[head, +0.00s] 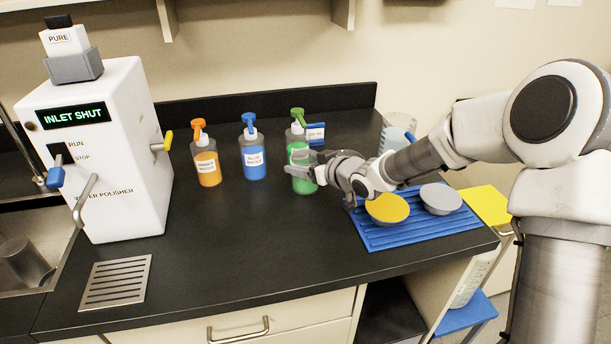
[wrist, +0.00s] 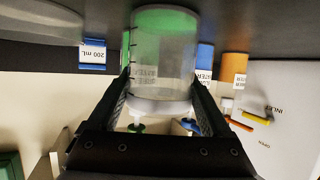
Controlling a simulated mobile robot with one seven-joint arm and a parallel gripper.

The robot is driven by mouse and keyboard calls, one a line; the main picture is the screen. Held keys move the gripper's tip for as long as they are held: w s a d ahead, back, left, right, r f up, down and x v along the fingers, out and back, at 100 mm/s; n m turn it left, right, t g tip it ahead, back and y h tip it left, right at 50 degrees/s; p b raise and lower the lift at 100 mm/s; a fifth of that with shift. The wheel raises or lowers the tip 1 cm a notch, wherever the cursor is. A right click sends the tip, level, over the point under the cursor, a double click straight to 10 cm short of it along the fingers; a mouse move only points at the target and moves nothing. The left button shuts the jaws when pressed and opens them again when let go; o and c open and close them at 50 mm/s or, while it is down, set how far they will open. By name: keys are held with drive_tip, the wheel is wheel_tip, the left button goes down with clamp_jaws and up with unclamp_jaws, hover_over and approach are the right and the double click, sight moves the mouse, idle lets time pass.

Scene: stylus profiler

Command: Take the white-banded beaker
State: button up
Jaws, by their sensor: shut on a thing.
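A clear beaker (wrist: 163,62) with dark graduation marks fills the middle of the wrist view, which looks upside down. A pale whitish band runs around it near the end closest to my palm. My gripper (wrist: 160,88) is shut on the beaker, one finger on each side of its wall. In the head view my gripper (head: 303,168) is in front of the green bottle (head: 299,183), and the beaker is hard to make out there. I cannot tell whether the beaker touches the bench.
Orange (head: 207,170) and blue (head: 254,160) pump bottles stand left of my gripper. A blue 200 mL card (head: 316,132) and another clear vessel (head: 398,125) are behind. A blue ribbed mat (head: 385,237) holds two dishes.

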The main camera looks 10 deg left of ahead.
drive_tip(key=c, duration=0.4)
drive_tip(key=shift+r, duration=0.55)
drive_tip(key=s+d+r+p, duration=0.1)
drive_tip(key=d+r+p, duration=0.6)
drive_tip(key=d+r, duration=0.3)
drive_tip(key=shift+d+p, duration=0.3)
drive_tip(key=shift+d, duration=0.5)
drive_tip(key=o, duration=1)
clamp_jaws()
